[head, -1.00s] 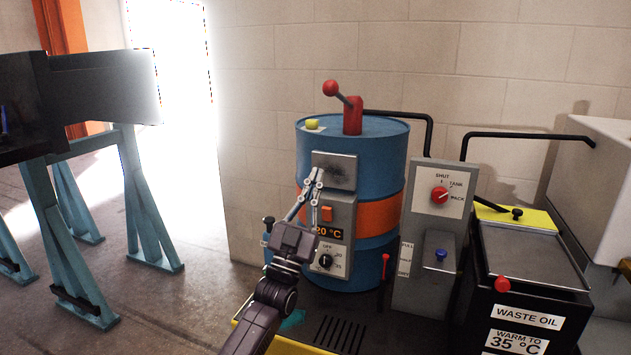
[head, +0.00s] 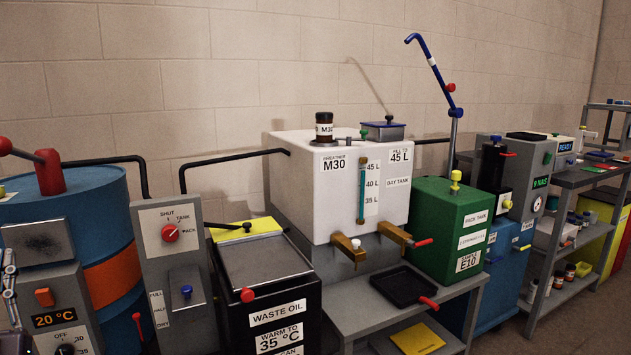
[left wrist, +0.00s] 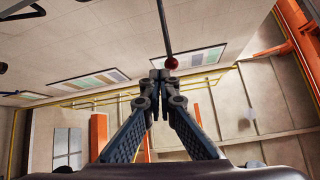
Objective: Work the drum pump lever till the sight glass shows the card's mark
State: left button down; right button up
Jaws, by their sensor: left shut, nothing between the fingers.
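The blue drum (head: 85,215) with an orange band stands at the left of the head view. On it is the red pump post (head: 49,172), with its lever's red ball (head: 5,146) at the left edge. My left gripper (head: 8,262), partly cut off there, is below the ball, before the drum's heater panel. In the left wrist view my left gripper (left wrist: 160,76) is shut and empty, with a red ball (left wrist: 171,62) on a dark rod beyond its tips. The sight glass (head: 362,190) is on the white day tank (head: 300,185); its level is hard to read.
A grey valve panel (head: 150,250) with a red knob pointing near TANK or PACK stands beside the drum.

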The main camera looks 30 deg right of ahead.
pick_arm(q)
notch_tip(320, 180, up, 24)
jog(key=n+g+y+p, duration=0.3)
jog(key=g+p, duration=0.4)
jog(key=p, duration=2.2)
jog(key=shift+w+a+r+n+p, duration=0.15)
jog(key=shift+w+a+n+p, duration=0.2)
jog(key=shift+n, duration=0.45)
pick_arm(e)
jog(key=s+d+r, duration=0.1)
jog(key=s+r, duration=0.5)
jog(key=s, duration=0.2)
jog(key=s+d+r+g, duration=0.1)
jog(key=s+d+r, duration=0.1)
jog(key=s+r, duration=0.4)
jog(key=s, duration=0.3)
jog(key=shift+s+r, duration=0.3)
jog(key=shift+r, duration=0.05)
pick_arm(q)
jog(key=shift+a, duration=0.1)
